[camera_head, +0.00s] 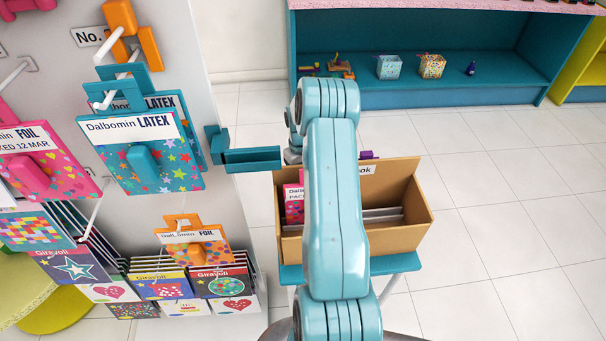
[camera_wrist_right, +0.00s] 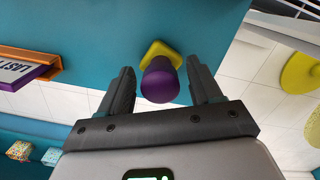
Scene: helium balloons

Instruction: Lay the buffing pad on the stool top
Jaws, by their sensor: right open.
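The buffing pad shows in the right wrist view as a yellow pad (camera_wrist_right: 160,52) with a purple knob (camera_wrist_right: 159,80). It is against a teal surface (camera_wrist_right: 95,25); I cannot tell which piece of furniture that is. My right gripper (camera_wrist_right: 162,88) is open, with one finger on each side of the knob. A small purple bit (camera_head: 367,154) beyond the box in the head view may be this knob. My right arm hides that gripper in the head view. Yellow round shapes, perhaps stool tops, show at lower left (camera_head: 62,314) and in the wrist view (camera_wrist_right: 301,73). My left gripper is not in view.
A cardboard box (camera_head: 408,240) with packets stands on a teal stand (camera_head: 395,264). A teal bracket (camera_head: 252,160) juts from the display panel at left, which carries packets and cards. A teal shelf (camera_head: 350,95) stands at the back. Tiled floor at right is clear.

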